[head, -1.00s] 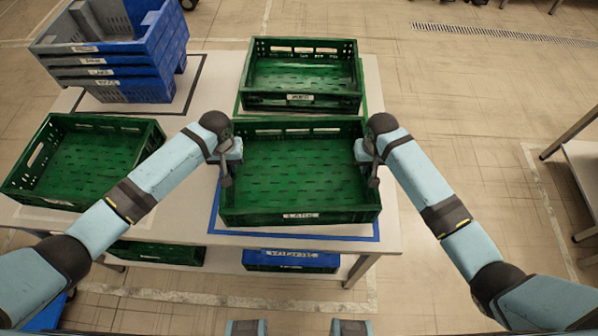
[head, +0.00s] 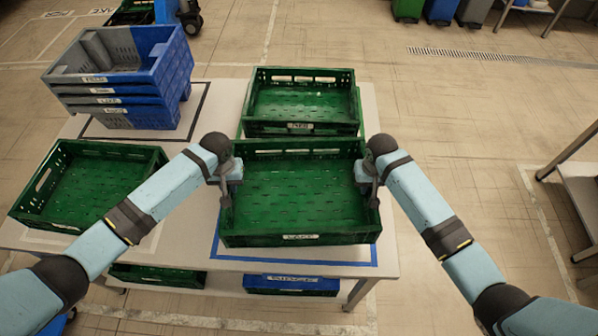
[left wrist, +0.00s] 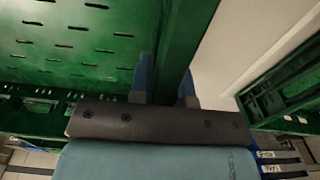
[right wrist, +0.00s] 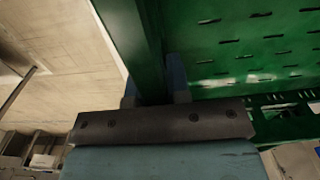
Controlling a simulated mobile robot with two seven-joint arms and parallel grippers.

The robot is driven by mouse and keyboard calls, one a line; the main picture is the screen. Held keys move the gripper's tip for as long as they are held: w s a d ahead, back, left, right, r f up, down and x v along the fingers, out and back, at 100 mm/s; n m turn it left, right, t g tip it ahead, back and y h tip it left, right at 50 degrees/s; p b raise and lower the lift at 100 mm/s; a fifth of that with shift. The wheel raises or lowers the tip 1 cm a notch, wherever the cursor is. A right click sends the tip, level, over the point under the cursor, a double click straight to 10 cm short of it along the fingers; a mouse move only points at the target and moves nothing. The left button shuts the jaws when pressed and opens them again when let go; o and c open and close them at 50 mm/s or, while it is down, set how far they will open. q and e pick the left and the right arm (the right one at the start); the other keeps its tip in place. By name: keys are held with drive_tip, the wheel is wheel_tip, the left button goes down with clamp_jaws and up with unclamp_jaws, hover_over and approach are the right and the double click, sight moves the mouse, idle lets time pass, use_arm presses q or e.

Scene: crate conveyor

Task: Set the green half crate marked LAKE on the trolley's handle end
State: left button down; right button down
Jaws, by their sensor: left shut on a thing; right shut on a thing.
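A shallow green crate (head: 298,240) with a white label, too blurred to read surely, is at the front of the table over a blue taped outline. It is empty and looks level. My left gripper (head: 226,190) is shut on its left side wall, which also shows between the fingers in the left wrist view (left wrist: 168,75). My right gripper (head: 372,190) is shut on its right side wall, also between the fingers in the right wrist view (right wrist: 150,80). I cannot tell whether the crate touches the table. I cannot surely identify the trolley.
Another green crate (head: 300,128) stands close behind, and one (head: 88,222) to the left. Grey-blue crates (head: 118,100) are stacked at the back left. A wheeled blue thing (head: 178,14) with a green crate is beyond. A shelf (head: 580,190) stands right; floor between is clear.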

use_arm(q)
drive_tip(key=shift+r, duration=0.1)
